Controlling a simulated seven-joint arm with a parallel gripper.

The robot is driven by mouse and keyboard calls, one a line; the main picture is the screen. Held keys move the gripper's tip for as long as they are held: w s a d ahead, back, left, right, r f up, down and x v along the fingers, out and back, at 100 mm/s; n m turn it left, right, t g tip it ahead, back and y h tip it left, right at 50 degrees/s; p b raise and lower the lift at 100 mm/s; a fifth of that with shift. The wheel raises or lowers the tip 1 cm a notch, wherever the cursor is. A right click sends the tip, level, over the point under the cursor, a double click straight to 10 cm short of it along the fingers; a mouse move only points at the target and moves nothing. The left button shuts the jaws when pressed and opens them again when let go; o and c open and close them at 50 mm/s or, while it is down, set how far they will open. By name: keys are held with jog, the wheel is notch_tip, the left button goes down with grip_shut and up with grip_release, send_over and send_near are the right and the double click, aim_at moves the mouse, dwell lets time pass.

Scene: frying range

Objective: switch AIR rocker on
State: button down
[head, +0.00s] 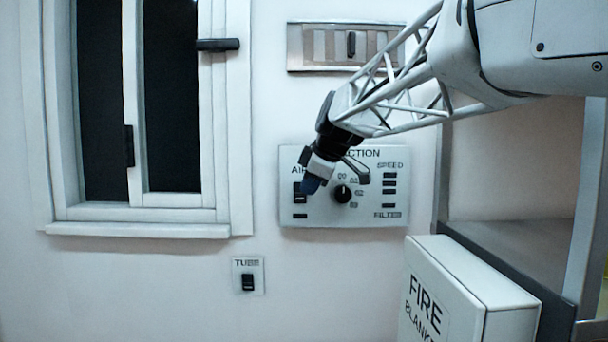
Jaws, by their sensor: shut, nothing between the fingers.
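The AIR rocker (299,196) is a small dark switch under the "AIR" label, on the left side of a grey control panel (345,216) on the wall. My gripper (311,186) is shut and empty, with its dark bluish tip in front of the panel just right of the rocker. The tip overlaps the rocker's right edge in this view; I cannot tell whether they touch. My gripper hides part of the panel's title and label. Which way the rocker is tipped is too small to tell.
A round selector knob (342,193) is right of my gripper, with SPEED indicators (390,184) beyond. A TUBE switch (248,281) is below left. A window (140,110) is at left, a slotted vent (347,47) above, and a fire blanket box (460,290) at lower right.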

aim_at(303, 196)
jog(key=x, duration=0.4)
jog(key=shift+w+a+f, duration=0.1)
jog(key=shift+w+f, duration=0.1)
jog(key=shift+w, duration=0.25)
jog(key=shift+w+f, duration=0.15)
jog(key=shift+w, duration=1.45)
jog(key=shift+w, duration=0.1)
jog(key=shift+w+f, duration=0.1)
jog(key=shift+w, duration=0.15)
